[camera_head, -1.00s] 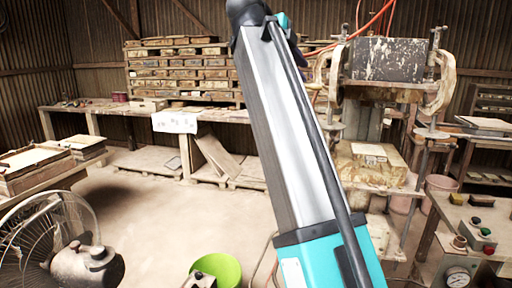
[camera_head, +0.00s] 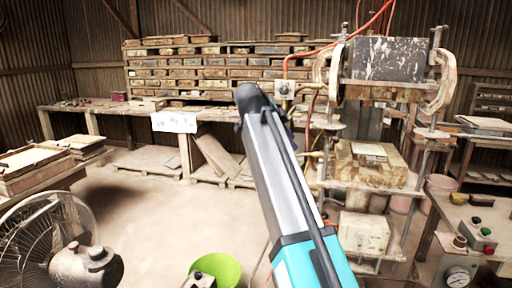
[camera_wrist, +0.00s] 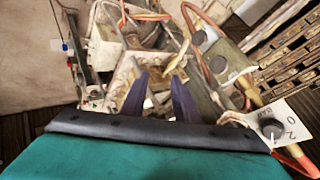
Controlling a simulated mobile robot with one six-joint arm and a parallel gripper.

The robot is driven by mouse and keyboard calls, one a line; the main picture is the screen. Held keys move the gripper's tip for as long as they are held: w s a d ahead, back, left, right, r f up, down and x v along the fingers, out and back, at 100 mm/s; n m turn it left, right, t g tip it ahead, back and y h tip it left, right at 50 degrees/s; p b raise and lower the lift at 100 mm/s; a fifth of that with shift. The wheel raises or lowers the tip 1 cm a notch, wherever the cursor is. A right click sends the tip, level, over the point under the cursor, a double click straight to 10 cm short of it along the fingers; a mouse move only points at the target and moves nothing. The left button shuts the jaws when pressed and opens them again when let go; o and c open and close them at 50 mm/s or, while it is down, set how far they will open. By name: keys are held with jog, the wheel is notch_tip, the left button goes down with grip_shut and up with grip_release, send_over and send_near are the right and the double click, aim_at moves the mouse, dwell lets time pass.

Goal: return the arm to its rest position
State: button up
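My arm (camera_head: 285,185) rises from the bottom of the head view, leaning up and left to a dark joint in front of the back workbench. My gripper is mostly hidden behind the arm in the head view. In the wrist view, my gripper (camera_wrist: 159,82) shows two dark purple fingers standing apart, with nothing held between them. Beyond the fingers are press parts, cables and hoses, seen at a tilt. I cannot tell the exact distance to them.
The tile press (camera_head: 388,62) stands right of my arm. A control panel (camera_head: 478,222) is at the right edge. Stacked wooden moulds (camera_head: 200,72) line the back. Floor at left centre is clear.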

jog(key=s+d+f+n+g+y, duration=0.15)
jog(key=f+n, duration=0.25)
jog(key=f, duration=1.5)
jog(key=s+d+f+n+g, duration=0.2)
jog(key=s+f+n+g, duration=0.15)
jog(key=f, duration=1.65)
jog(key=s+d+f+n+g+y, duration=0.1)
jog(key=s+f+n, duration=0.1)
jog(key=s+f, duration=0.35)
jog(key=s+d+f+n, duration=0.1)
jog(key=s+f, duration=0.2)
jog(key=f, duration=0.6)
jog(key=s+d+f+n+g+y, duration=0.15)
jog(key=s+f, duration=0.25)
jog(key=f, duration=0.4)
jog(key=s+f+n+g+y, duration=0.1)
jog(key=s+f+n, duration=0.1)
jog(key=s+f, duration=0.4)
jog(key=s+f+n+g+y, duration=0.1)
jog(key=s+f, duration=0.6)
jog(key=s, duration=1)
jog(key=s+f+n+g, duration=0.3)
jog(key=s+f, duration=0.4)
jog(key=s, duration=0.5)
jog(key=shift+a+f+y, duration=0.25)
jog(key=shift+a+y, duration=0.15)
jog(key=shift+s, duration=0.1)
